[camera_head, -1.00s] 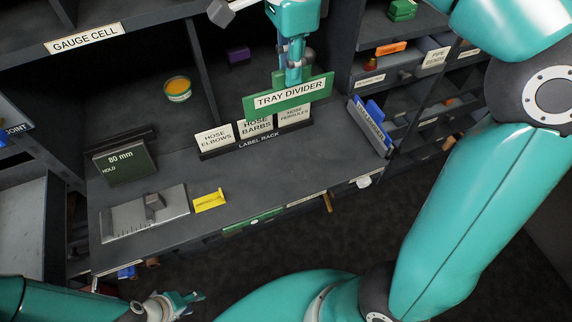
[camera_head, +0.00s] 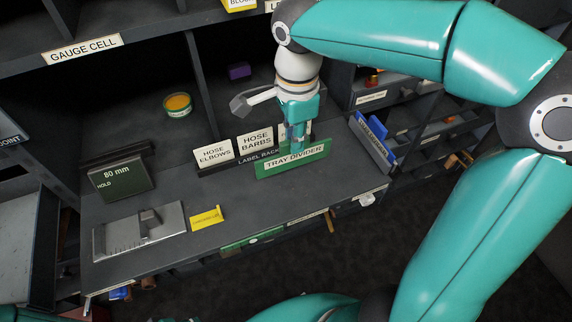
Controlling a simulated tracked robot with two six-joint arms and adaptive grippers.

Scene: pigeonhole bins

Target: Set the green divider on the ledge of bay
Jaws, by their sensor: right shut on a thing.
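The green divider (camera_head: 296,159), labelled TRAY DIVIDER, stands upright at the ledge (camera_head: 262,200), in front of the right part of the label rack (camera_head: 215,168). My right gripper (camera_head: 296,146) comes down from above and is shut on its upper edge. I cannot tell whether the divider's lower edge touches the ledge. The divider and gripper hide the rack's right end and the third card. No gripper of my left arm shows; only small teal parts of mine appear along the bottom edge.
Cards HOSE ELBOWS (camera_head: 214,152) and HOSE BARBS (camera_head: 255,142) stand in the rack. An 80 mm display (camera_head: 122,179), a grey gauge plate (camera_head: 138,231) and a yellow tag (camera_head: 206,217) occupy the left. A blue-fronted label holder (camera_head: 373,137) stands right. The front middle ledge is bare.

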